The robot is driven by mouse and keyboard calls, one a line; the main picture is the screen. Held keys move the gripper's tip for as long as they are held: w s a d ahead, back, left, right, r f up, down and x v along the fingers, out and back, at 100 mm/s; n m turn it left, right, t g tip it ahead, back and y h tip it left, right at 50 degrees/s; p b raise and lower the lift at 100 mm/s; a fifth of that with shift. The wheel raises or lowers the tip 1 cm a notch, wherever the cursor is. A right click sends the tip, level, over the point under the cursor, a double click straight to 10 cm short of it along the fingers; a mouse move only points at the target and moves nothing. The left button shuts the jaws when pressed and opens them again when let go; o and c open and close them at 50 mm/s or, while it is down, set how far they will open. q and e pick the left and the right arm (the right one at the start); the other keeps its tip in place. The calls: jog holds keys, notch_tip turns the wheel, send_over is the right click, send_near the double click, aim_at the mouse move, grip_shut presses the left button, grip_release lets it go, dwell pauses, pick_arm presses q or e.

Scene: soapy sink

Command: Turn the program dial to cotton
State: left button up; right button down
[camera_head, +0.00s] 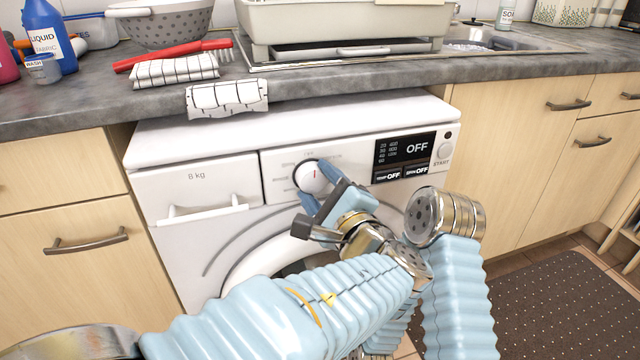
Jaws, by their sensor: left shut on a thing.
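The program dial (309,179) is a round white knob with a short red mark, on the front panel of the white washing machine (200,160). Its red mark points roughly upward. Small grey program labels stand around the dial and are too faint to read surely. My left gripper (314,180) is shut on the dial, with one blue finger at its upper right and the other at its lower left. The gripper hides part of the panel below and right of the dial. The display (406,155) reads OFF. My right gripper is not in view.
The start button (445,150) is right of the display. The detergent drawer (198,190) is closed on the left. A checked cloth (227,98) hangs over the worktop edge above the machine. Wooden cabinets (535,150) flank the machine. My arm covers much of the door.

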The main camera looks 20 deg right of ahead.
pick_arm(q)
jog(key=m+p, duration=0.3)
jog(key=m, duration=0.2)
jog(key=shift+a+m+t, duration=0.1)
jog(key=shift+m+t, duration=0.2)
jog(key=shift+t, duration=0.1)
jog(key=m+p, duration=0.2)
jog(key=shift+f+m+h+p, duration=0.15)
jog(key=shift+m+h+p, duration=0.15)
jog(key=shift+m, duration=0.1)
jog(key=shift+m+p, duration=0.35)
jog(key=shift+m, duration=0.25)
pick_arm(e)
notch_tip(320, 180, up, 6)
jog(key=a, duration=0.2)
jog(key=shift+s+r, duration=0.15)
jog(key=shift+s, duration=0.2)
pick_arm(q)
jog(key=shift+a+f, duration=0.1)
jog(key=shift+f, duration=0.05)
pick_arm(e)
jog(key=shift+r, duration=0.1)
pick_arm(q)
jog(key=o, duration=1)
jog(key=shift+o, duration=0.2)
jog(key=shift+s, duration=0.1)
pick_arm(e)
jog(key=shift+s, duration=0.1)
